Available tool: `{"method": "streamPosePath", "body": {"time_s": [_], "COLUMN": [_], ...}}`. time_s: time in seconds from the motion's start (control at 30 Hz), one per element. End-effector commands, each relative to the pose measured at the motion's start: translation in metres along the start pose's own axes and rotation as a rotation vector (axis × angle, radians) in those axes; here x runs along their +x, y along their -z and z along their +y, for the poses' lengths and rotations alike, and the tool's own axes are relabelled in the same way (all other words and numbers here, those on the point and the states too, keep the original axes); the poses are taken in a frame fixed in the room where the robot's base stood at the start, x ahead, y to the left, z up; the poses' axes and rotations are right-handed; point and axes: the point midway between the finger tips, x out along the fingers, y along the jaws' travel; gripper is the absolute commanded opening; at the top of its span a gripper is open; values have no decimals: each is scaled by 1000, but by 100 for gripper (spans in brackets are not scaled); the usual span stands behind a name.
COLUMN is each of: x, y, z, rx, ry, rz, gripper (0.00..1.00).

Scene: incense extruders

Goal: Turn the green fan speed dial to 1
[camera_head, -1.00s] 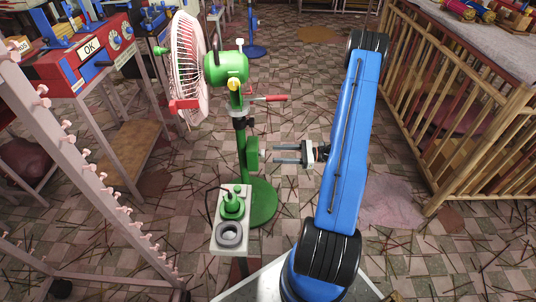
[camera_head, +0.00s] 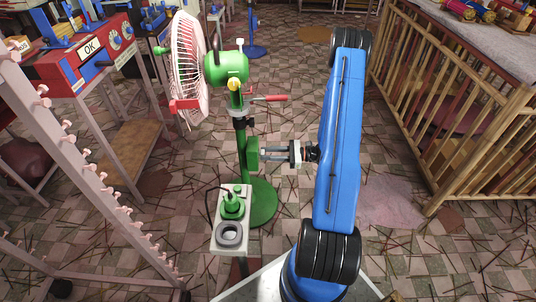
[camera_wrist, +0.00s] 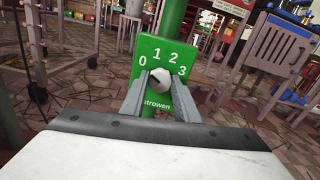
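The green dial panel (camera_wrist: 153,62), marked 0, 1, 2 and 3, faces the wrist camera. It also shows on the green fan stand in the head view (camera_head: 252,153). Its round pale dial (camera_wrist: 160,79) has a dark mark pointing up and left, roughly towards 0. My gripper (camera_wrist: 159,83) reaches to the panel from the right in the head view (camera_head: 262,153). Its two fingers stand apart, one on each side of the dial. Whether they touch the dial is hard to tell. The fingers hide part of the lower panel lettering.
The fan's caged head (camera_head: 188,68) and green motor (camera_head: 226,67) stand above the panel. A white shelf (camera_head: 219,247) with a green item and a grey ring is in front of the stand. A wooden railing (camera_head: 455,130) stands at the right, a peg rack (camera_head: 87,165) at the left.

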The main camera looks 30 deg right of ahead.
Motion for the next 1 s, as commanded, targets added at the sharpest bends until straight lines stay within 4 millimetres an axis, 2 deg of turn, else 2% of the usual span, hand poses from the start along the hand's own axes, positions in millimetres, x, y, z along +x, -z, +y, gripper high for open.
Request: {"method": "streamPosePath", "body": {"time_s": [0.37, 1.0], "x": [0, -1], "y": [0, 0], "z": [0, -1], "rx": [65, 531], "ry": [0, 0], "rz": [0, 0], "gripper": [6, 6]}}
